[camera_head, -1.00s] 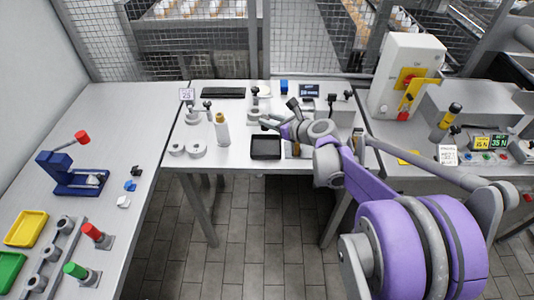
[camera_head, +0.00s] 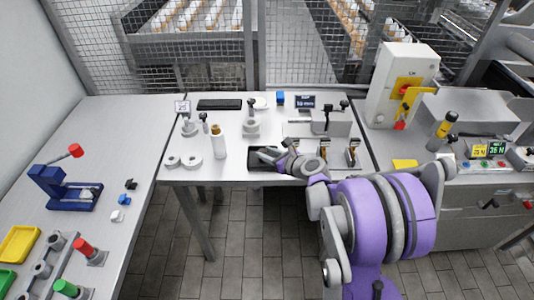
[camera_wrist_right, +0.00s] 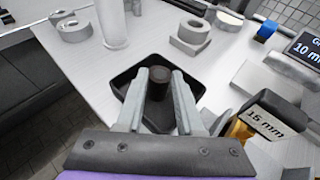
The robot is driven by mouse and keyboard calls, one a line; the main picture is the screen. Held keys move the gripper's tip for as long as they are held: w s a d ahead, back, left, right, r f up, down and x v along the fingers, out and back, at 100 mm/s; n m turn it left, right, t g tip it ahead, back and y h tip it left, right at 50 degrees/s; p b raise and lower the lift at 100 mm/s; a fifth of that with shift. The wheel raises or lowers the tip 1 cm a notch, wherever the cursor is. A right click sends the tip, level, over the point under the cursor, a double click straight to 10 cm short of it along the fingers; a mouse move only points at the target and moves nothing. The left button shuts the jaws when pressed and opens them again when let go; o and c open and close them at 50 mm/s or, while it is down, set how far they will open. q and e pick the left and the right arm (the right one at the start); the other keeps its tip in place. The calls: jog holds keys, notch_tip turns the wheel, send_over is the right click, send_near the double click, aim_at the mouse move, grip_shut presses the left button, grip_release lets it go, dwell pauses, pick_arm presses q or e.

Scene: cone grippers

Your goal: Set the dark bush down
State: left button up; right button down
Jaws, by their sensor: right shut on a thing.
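The dark bush (camera_wrist_right: 158,82) is a short, dark brown cylinder, standing roughly upright between the two grey fingers of my right gripper (camera_wrist_right: 157,92) in the right wrist view. The fingers are shut on its sides. Behind and below it is a black tray (camera_wrist_right: 200,83) with raised walls; I cannot tell whether the bush touches its floor. In the head view, my right gripper (camera_head: 268,156) is over the same tray (camera_head: 254,166), and the fingers and arm hide part of it. The bush is not distinguishable there. My left gripper is not in view.
A bottle (camera_head: 218,142) and pale rings (camera_head: 191,163) stand left of the tray. Gauges (camera_head: 352,152) with a "16 mm" sign (camera_wrist_right: 272,122) stand close on the right. The table's front edge is near.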

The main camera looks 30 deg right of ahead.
jog(key=shift+f, duration=0.15)
jog(key=c, duration=0.5)
grip_release()
jog(key=shift+c, duration=0.2)
